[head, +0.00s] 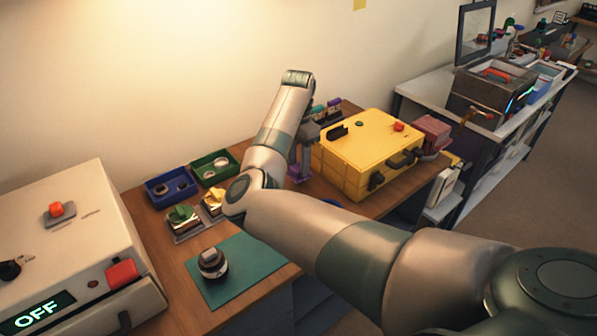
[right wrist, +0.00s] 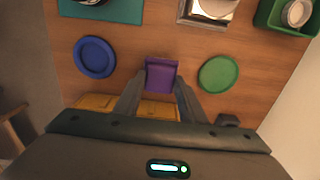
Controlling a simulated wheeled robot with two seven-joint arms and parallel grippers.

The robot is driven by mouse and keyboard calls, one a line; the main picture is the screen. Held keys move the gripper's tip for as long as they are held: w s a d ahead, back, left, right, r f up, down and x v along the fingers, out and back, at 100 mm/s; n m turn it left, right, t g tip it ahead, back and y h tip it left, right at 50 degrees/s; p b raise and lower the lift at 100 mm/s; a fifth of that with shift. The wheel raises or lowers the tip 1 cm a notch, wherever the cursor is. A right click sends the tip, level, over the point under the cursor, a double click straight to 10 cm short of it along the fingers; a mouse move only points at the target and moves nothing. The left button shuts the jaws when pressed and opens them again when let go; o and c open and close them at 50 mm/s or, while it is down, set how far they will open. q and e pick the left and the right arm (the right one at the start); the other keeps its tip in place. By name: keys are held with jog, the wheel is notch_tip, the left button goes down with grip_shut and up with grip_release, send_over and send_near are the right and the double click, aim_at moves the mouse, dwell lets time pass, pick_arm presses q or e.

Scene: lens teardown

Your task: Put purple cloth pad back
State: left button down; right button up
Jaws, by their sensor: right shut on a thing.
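The purple cloth pad (right wrist: 161,73) is between the two fingertips of my right gripper (right wrist: 160,88) in the right wrist view, which is shut on it. In the head view my right gripper (head: 306,150) points down over the wooden table beside the yellow case, with purple (head: 298,172) showing below it. Whether the pad touches the table is hard to tell. A blue disc (right wrist: 95,57) and a green disc (right wrist: 218,74) lie on the wood to either side of the pad. My left gripper is out of view.
The yellow case (head: 368,150) is close to the right gripper. A blue tray (head: 160,200) and a green tray (head: 231,171) stand near the wall. A lens part (head: 212,264) sits on a teal mat (head: 250,270). A white machine (head: 95,225) reads OFF.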

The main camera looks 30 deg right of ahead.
aim_at(298, 167)
jog(key=shift+f+p, duration=0.35)
jog(key=shift+f, duration=0.25)
jog(key=shift+f+p, duration=0.35)
jog(key=shift+f, duration=1.05)
jog(key=o, duration=0.9)
